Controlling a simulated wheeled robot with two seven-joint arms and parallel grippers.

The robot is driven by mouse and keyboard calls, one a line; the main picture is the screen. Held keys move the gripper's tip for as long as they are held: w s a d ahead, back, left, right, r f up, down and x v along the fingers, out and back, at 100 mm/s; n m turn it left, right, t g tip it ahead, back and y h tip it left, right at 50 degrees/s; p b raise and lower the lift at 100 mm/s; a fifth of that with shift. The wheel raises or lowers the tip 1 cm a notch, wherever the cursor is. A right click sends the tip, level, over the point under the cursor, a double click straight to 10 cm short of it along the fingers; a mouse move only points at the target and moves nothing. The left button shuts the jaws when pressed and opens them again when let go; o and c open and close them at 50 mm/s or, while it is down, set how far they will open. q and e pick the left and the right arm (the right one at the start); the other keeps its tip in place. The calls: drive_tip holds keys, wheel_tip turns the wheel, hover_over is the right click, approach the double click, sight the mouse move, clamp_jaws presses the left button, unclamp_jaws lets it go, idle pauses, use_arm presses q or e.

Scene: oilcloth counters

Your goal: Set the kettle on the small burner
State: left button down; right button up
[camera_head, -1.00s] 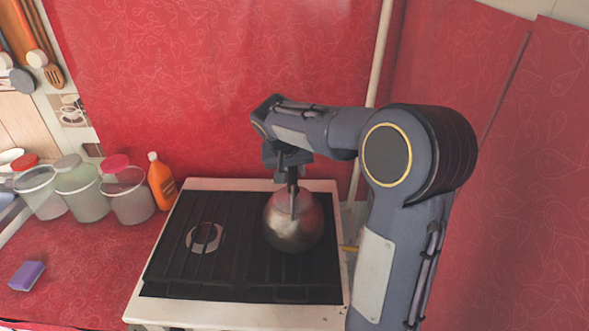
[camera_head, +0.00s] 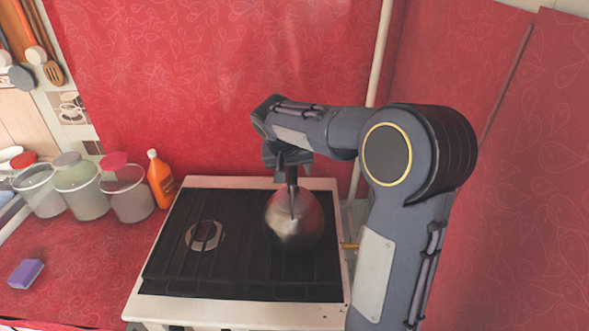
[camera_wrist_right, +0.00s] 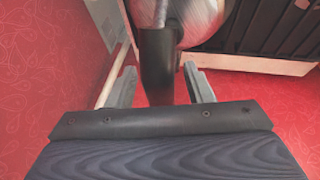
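The kettle (camera_head: 293,222), a rounded metal pot with a dark upright handle, stands on the right part of the black stove top (camera_head: 180,275). It hides whatever burner is under it. A burner with a pale ring (camera_head: 205,236) lies bare on the left part. My right gripper (camera_head: 291,172) is at the kettle's handle. In the right wrist view, its two fingers (camera_wrist_right: 160,88) stand apart on either side of the dark handle (camera_wrist_right: 157,65), with gaps on both sides. The kettle body (camera_wrist_right: 205,20) shows beyond. My left gripper is not in view.
An orange bottle (camera_head: 160,180) and several lidded jars (camera_head: 127,195) stand left of the stove. A purple sponge (camera_head: 26,273) lies on the red counter (camera_head: 85,265). A pale pipe (camera_head: 380,55) runs up the red wall behind my right arm.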

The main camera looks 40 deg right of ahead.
drive_tip(key=v, duration=0.8)
drive_tip(key=shift+b, duration=0.4)
